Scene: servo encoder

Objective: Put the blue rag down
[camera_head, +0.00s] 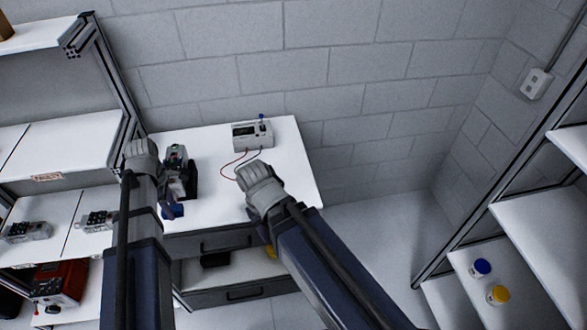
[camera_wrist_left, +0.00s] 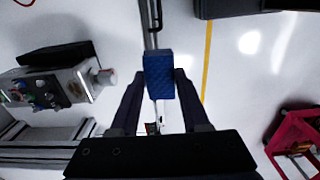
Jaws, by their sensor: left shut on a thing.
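The blue rag (camera_wrist_left: 159,76) is a small textured block between the fingertips of my left gripper (camera_wrist_left: 158,88) in the left wrist view. The gripper is shut on it. In the head view the rag (camera_head: 173,211) shows just right of my left forearm, near the front edge of the white worktable (camera_head: 218,210). I cannot tell whether it touches the table.
A grey device (camera_head: 177,160) with a dark part stands right of my left wrist. A meter (camera_head: 252,134) with red and dark leads sits at the back. Drawers (camera_head: 222,242) lie below the table front. A red box (camera_head: 60,283) stands low left. Shelves flank both sides.

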